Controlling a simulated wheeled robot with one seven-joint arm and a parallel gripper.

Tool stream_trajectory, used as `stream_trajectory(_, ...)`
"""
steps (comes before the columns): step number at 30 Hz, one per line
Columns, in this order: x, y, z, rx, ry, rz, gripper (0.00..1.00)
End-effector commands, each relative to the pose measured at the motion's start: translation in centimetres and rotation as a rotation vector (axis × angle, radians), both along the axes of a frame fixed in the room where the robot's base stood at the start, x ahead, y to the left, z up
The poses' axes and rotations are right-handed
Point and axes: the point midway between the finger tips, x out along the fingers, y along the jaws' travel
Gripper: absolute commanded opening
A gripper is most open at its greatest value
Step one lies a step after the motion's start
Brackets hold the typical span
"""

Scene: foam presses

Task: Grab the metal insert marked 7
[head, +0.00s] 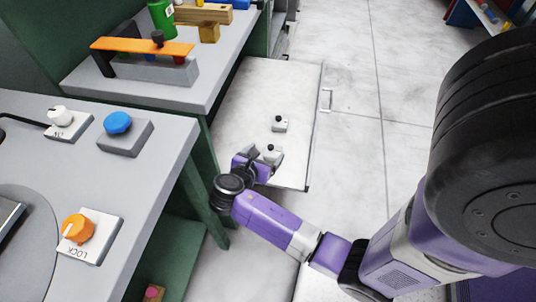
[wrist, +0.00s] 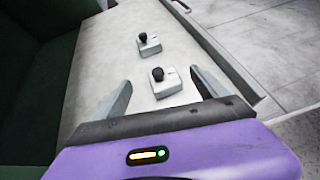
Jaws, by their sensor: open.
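Two small grey metal inserts with black knobs lie on a pale pulled-out drawer. The nearer insert (wrist: 166,84) is between and just beyond my open fingers in the wrist view; in the head view it (head: 272,153) is at my gripper, partly hidden. The farther insert (wrist: 149,46) sits behind it and also shows in the head view (head: 280,125). Marks on their tops are too small to read, so I cannot tell which is 7. My gripper (head: 262,154) is open and empty over the drawer, its fingers also in the wrist view (wrist: 160,80).
The drawer (head: 245,100) has a handle (head: 327,99) on its right. To the left are grey benches with a blue knob (head: 118,123), an orange LOCK knob (head: 78,228) and an orange bar (head: 130,46). Bare floor (head: 355,120) lies to the right.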

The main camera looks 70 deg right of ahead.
Motion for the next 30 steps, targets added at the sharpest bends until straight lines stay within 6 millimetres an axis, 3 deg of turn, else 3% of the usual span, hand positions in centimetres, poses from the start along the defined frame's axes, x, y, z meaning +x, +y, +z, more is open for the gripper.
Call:
stream_trajectory(18,-0.5,-6.1,-3.8,0.001,-0.004,0.000,0.83)
stream_trajectory(26,-0.5,-6.3,-3.8,0.002,-0.003,0.002,0.83)
stream_trajectory(27,-0.5,-6.3,-3.8,0.002,-0.003,0.002,0.81)
stream_trajectory(30,-0.5,-6.3,-3.8,0.001,-0.003,0.002,0.61)
